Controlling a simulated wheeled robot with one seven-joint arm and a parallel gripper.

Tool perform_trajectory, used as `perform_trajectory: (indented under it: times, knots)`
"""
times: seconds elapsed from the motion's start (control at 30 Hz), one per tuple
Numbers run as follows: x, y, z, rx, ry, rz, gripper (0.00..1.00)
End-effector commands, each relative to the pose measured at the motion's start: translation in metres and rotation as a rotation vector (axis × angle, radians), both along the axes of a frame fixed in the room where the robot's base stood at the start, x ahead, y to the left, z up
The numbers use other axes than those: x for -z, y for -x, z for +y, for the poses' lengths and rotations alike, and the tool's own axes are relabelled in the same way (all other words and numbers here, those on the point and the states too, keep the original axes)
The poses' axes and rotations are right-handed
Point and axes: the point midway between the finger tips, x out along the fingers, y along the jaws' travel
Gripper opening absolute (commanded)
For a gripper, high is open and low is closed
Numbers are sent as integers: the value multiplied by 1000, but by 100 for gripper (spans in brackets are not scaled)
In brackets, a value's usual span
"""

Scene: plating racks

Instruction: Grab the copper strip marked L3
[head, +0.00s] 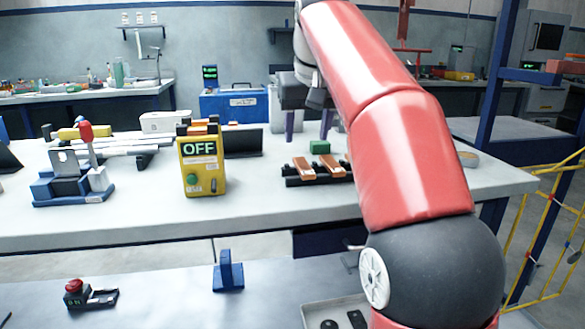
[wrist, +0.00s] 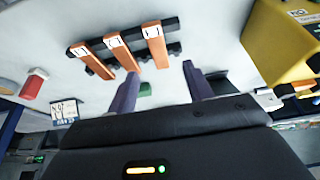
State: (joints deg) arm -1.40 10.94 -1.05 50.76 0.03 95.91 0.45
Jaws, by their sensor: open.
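Copper strips lie side by side across a black rack (head: 292,182) on the workbench. Two strips show in the head view, a left one (head: 303,168) and a right one (head: 331,167); my arm may hide more. In the wrist view there are three: left (wrist: 90,58), middle (wrist: 122,52) and right (wrist: 155,45). Each has a small white label at one end. The marks are too small to read, so I cannot tell which is L3. My gripper (head: 307,138) is open and empty, behind the strips in the head view. Its two purple fingers (wrist: 160,82) show in the wrist view, apart from the strips.
A green block (head: 319,147) sits just behind the strips, near the fingers. A yellow box reading OFF (head: 203,165) stands left of the rack. A clamp fixture with a red knob (head: 75,180) is farther left. The bench between them is clear.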

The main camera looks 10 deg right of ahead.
Motion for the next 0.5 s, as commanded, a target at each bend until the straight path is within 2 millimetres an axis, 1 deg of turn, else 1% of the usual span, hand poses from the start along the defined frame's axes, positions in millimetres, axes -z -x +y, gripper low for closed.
perform_trajectory:
  times: [0.27, 0.4, 0.5]
  knots:
    - [30, -11, -1, 0, 0, 0, 51]
    - [51, -19, -2, 0, 0, 2, 51]
    - [63, -25, -2, -1, 0, 1, 51]
